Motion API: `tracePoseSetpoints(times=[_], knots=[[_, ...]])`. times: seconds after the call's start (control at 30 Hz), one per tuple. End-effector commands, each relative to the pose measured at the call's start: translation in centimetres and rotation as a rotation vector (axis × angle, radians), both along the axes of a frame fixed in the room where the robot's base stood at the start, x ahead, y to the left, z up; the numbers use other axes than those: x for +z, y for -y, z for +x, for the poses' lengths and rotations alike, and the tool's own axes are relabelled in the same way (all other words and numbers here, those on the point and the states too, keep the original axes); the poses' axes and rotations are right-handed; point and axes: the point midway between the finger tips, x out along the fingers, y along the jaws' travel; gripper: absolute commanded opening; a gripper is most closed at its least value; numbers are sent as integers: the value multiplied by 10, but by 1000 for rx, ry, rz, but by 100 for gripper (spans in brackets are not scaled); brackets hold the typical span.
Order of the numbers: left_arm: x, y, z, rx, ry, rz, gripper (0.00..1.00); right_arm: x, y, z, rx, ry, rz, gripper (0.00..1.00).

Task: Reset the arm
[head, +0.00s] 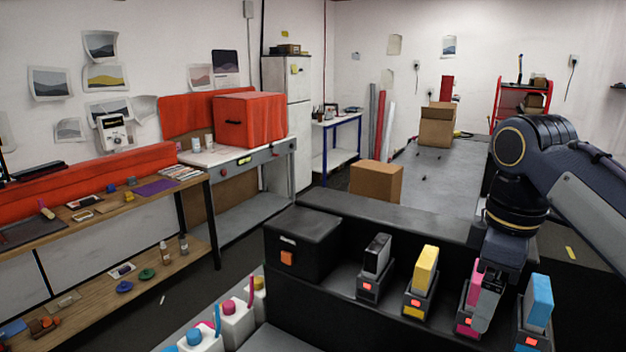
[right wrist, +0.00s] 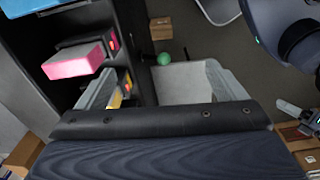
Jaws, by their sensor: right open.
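My right arm comes in from the right in the head view, and its gripper (head: 487,303) points down at the magenta cartridge (head: 468,311). The gripper is open and partly covers that cartridge. I cannot tell whether they touch. The magenta cartridge sits in its black dock and also shows at the upper left of the right wrist view (right wrist: 75,63). Black (head: 377,252), yellow (head: 426,268) and cyan (head: 538,303) cartridges stand in docks on the same dark counter. My left gripper is not in view.
A black box (head: 303,242) stands at the left end of the counter. White bottles with coloured caps (head: 236,318) stand at the front. A wooden shelf table (head: 150,204) is at the left. A cardboard box (head: 376,182) sits behind the counter. The space above the counter's left part is clear.

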Motion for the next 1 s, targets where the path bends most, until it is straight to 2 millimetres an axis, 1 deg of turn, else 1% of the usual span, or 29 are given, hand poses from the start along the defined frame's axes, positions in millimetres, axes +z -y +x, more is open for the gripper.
tracePoseSetpoints(times=[0.17,0.27,0.37,0.47,0.57,0.6,0.7,0.8,0.9,1.0], knots=[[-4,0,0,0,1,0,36,-17,-1,-16,-76,38,17,91],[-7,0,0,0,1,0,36,-32,-1,-28,-140,64,38,91],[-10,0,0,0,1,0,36,-51,-2,-42,-222,93,71,91],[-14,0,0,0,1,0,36,-78,-4,-62,-333,129,124,91],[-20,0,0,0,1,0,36,-117,-7,-88,-494,165,212,91],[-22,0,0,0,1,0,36,-136,-10,-100,-570,178,257,91],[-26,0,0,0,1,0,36,-177,-19,-124,-751,204,374,91],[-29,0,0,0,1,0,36,-210,-28,-141,-898,216,473,91],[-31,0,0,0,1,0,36,-230,-36,-151,-994,220,542,91],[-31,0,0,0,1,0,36,-239,-40,-156,-1042,221,577,91]])
